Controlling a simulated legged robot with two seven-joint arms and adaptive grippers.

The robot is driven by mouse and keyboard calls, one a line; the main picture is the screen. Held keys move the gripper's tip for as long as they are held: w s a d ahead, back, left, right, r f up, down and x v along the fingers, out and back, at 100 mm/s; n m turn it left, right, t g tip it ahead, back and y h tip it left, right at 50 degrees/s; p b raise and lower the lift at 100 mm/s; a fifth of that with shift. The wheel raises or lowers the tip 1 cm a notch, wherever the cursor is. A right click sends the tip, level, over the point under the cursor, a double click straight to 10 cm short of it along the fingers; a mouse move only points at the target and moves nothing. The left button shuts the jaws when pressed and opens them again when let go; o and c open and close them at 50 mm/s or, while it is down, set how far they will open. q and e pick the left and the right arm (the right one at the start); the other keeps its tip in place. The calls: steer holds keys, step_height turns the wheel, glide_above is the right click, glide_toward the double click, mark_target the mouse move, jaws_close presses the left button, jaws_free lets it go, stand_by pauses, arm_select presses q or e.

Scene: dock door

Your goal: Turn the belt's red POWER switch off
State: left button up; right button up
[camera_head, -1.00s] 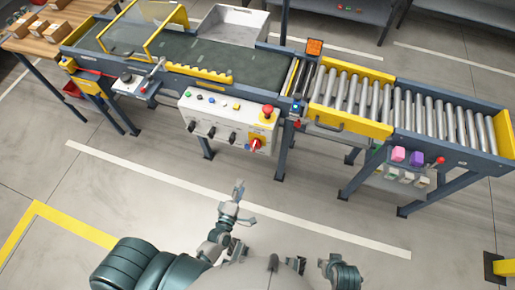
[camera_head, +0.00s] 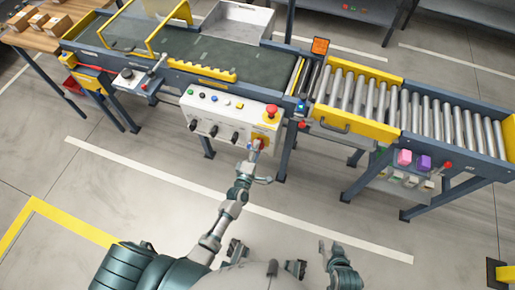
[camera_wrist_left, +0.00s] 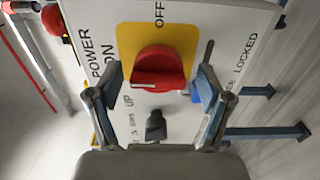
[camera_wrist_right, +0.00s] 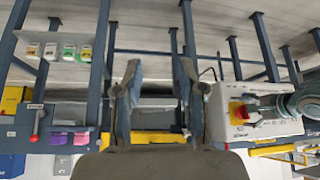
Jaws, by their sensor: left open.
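The red POWER switch (camera_wrist_left: 160,66) sits on a yellow plate (camera_wrist_left: 125,45) marked OFF at the top and ON at the left in the left wrist view. Its grip bar lies level in that picture, along the ON side. My left gripper (camera_wrist_left: 157,95) is open, with one finger on each side of the switch; contact cannot be told. In the head view my left gripper (camera_head: 259,166) reaches up to the white panel and partly hides the switch. My right gripper (camera_head: 330,247) is low at the front, open and empty in its wrist view (camera_wrist_right: 157,85).
The white control panel (camera_head: 205,107) also carries a red mushroom button (camera_head: 271,112), black knobs (camera_head: 214,131) and small buttons. A dark knob (camera_wrist_left: 156,126) is close below the switch in the left wrist view. The roller conveyor (camera_head: 400,105) stands to the right. The floor in front is clear.

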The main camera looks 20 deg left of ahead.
arm_select(q)
steer(key=shift+w+a, duration=0.15)
steer(key=shift+a, duration=0.05)
steer(key=shift+d, duration=0.35)
steer(key=c, duration=1.2)
steer(key=shift+o, duration=0.2)
steer(key=shift+a, duration=0.15)
